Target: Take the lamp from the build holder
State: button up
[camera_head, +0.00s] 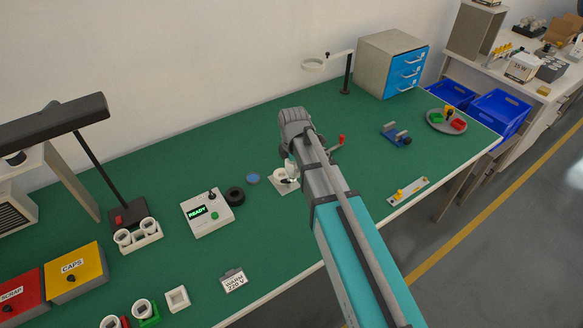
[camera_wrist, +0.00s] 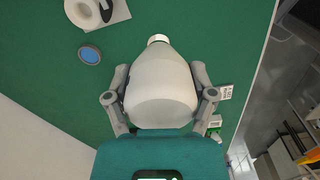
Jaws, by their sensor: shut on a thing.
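The white lamp (camera_wrist: 162,90) fills the middle of the wrist view, its pale metal cap (camera_wrist: 158,39) pointing to the top of the picture. My gripper (camera_wrist: 160,98) has a finger on each side of the bulb and is shut on it. The lamp looks clear of the bench. A white holder (camera_wrist: 118,12) with a ring and a black lever, which looks like the build holder, lies at the top left, apart from the lamp. In the head view this holder (camera_head: 280,184) is beside my gripper (camera_head: 297,122), and my arm hides most of the lamp.
A blue disc (camera_head: 252,179) and a black ring (camera_head: 235,196) lie left of the holder. A tester reading READY (camera_head: 206,214) stands further left. A red-handled part (camera_head: 340,140) and a blue fixture (camera_head: 396,134) are right of my arm.

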jog(key=shift+r+p, duration=1.7)
jog(key=shift+r, duration=0.2)
